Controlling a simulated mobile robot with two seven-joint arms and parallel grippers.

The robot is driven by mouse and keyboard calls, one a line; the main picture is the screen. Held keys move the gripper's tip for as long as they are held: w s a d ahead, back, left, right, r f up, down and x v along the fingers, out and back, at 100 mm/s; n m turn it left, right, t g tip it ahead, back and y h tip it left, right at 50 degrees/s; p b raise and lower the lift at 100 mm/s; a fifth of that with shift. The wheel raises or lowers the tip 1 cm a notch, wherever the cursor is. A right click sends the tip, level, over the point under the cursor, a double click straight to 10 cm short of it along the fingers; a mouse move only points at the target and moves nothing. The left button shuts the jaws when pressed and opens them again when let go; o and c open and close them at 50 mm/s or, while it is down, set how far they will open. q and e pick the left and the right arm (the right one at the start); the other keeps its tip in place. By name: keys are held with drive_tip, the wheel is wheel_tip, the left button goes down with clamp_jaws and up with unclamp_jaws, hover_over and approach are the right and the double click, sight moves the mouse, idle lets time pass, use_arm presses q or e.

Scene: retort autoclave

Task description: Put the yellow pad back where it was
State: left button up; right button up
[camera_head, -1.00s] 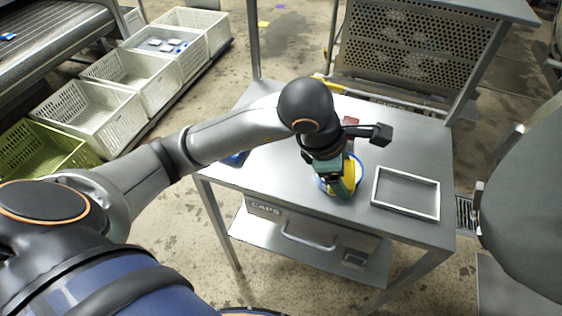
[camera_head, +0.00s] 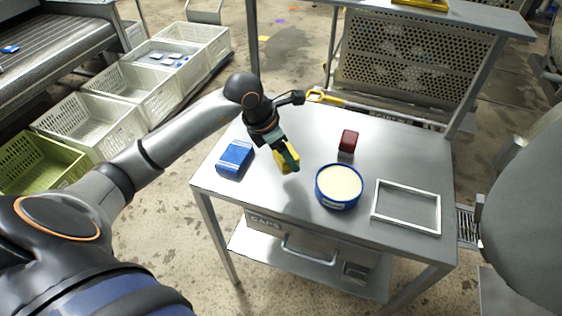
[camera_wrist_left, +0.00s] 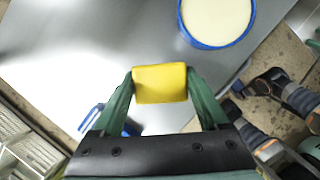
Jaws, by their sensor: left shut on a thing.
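The yellow pad (camera_head: 284,157) is between the fingers of my left gripper (camera_head: 291,162), which is shut on it above the steel table (camera_head: 255,192). In the left wrist view the yellow pad (camera_wrist_left: 160,83) sits between the two green fingertips of the gripper (camera_wrist_left: 160,88). The gripper is left of a round blue tub (camera_head: 338,190) with a cream-coloured content, and right of a blue box (camera_head: 235,158). My right gripper is not in view.
A dark red block (camera_head: 348,140) stands behind the tub. An empty metal frame (camera_head: 407,207) lies at the table's right. A yellow-handled tool (camera_head: 326,97) lies along the back edge. White crates (camera_head: 92,112) stand on the floor at left.

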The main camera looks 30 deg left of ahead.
sight(281, 163)
use_arm(q)
drive_tip(key=shift+w+a+f, duration=0.25)
drive_tip(key=shift+a+f, duration=0.4)
drive_tip(key=shift+f, duration=0.2)
drive_tip(key=f, duration=0.3)
drive_tip(key=shift+w+a+f+p, duration=0.1)
drive_tip(key=shift+a+f+p, duration=0.05)
drive_tip(key=shift+a+p, duration=0.15)
drive_tip(key=shift+f, duration=0.2)
drive_tip(key=shift+f, duration=0.1)
drive_tip(key=o, duration=1.1)
